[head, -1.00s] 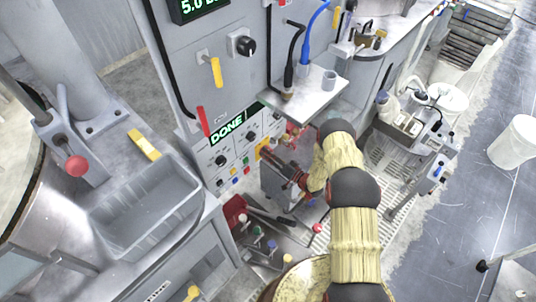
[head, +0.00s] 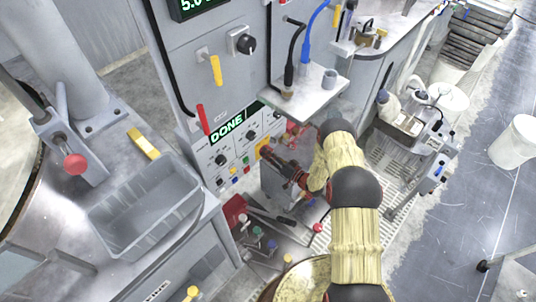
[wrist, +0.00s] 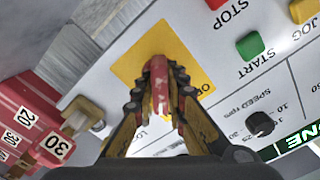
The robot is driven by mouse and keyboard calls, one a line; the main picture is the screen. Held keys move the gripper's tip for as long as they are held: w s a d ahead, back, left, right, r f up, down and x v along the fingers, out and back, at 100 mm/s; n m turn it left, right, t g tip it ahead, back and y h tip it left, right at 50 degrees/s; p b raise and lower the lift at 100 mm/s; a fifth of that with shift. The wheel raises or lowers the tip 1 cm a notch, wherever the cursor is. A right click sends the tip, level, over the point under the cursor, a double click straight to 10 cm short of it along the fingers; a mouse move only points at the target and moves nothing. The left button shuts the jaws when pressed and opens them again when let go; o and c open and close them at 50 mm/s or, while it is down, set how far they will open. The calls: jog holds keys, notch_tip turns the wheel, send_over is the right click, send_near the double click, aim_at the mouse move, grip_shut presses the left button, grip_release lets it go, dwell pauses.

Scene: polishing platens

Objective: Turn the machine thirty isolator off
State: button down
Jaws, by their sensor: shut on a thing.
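The isolator is a red handle (wrist: 159,88) on a yellow plate (wrist: 150,48) on the machine's pale control panel. My gripper (wrist: 161,76) is shut on the red handle, one finger on each side. The handle points along the fingers, toward the top of the wrist view. Lettering on the plate is partly covered by the fingers, so I cannot tell the switch position from it. In the head view, my gripper (head: 266,157) reaches the panel below the green DONE display (head: 227,131); the yellow plate (head: 263,147) shows just above it.
Green START (wrist: 250,45) and red STOP buttons and a black speed knob (wrist: 260,123) sit close by on the panel. A red holder with numbered tags (wrist: 30,120) is at left in the wrist view. A grey tray (head: 146,210) stands left; a shelf (head: 310,92) juts out above.

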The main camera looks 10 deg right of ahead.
jog(key=n+b, duration=0.1)
jog(key=n, duration=0.3)
jog(key=shift+f+b, duration=0.1)
jog(key=shift+b, duration=0.3)
jog(key=n+b, duration=0.2)
jog(key=n, duration=0.2)
jog(key=shift+n, duration=0.4)
jog(key=n+b, duration=0.1)
jog(key=n, duration=0.2)
jog(key=shift+n, duration=0.3)
jog(key=shift+n+b, duration=0.9)
jog(key=shift+n, duration=1.1)
jog(key=c, duration=1.8)
grip_release()
jog(key=shift+s, duration=0.1)
